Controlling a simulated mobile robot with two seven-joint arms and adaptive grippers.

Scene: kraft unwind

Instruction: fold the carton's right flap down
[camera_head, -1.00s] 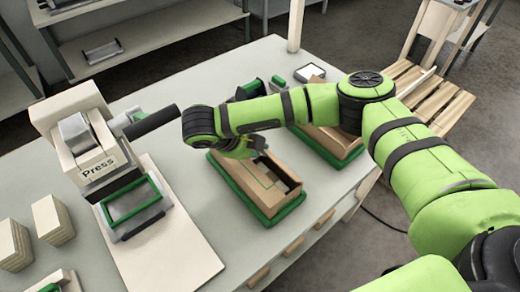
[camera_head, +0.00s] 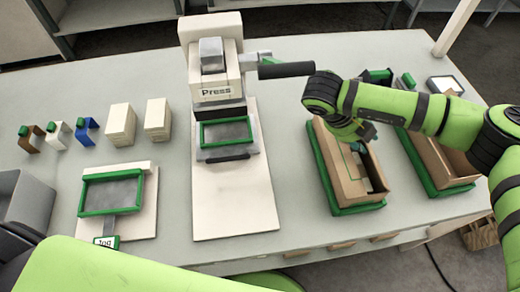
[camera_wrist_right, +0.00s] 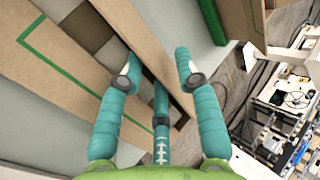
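The brown carton (camera_head: 340,173) sits in a green-edged tray (camera_head: 357,209) on the worktable. Its left part, marked with a green line, is folded over the top. It also shows in the right wrist view (camera_wrist_right: 55,65). A dark opening runs beside it. The right flap (camera_wrist_right: 146,42) shows as a narrow cardboard strip along the opening's right side; its exact angle is unclear. My right gripper (camera_wrist_right: 157,64) is above the carton with teal fingers spread, one fingertip left of the strip and one right. I cannot tell whether they touch it. My left gripper is out of view.
A second carton (camera_head: 443,161) stands close on the right. The press (camera_head: 212,75), with its dark handle, stands left of the carton. A tag fixture (camera_head: 117,190), cream stacks and a grey bin (camera_head: 28,206) are further left. Bare table lies between press base and carton.

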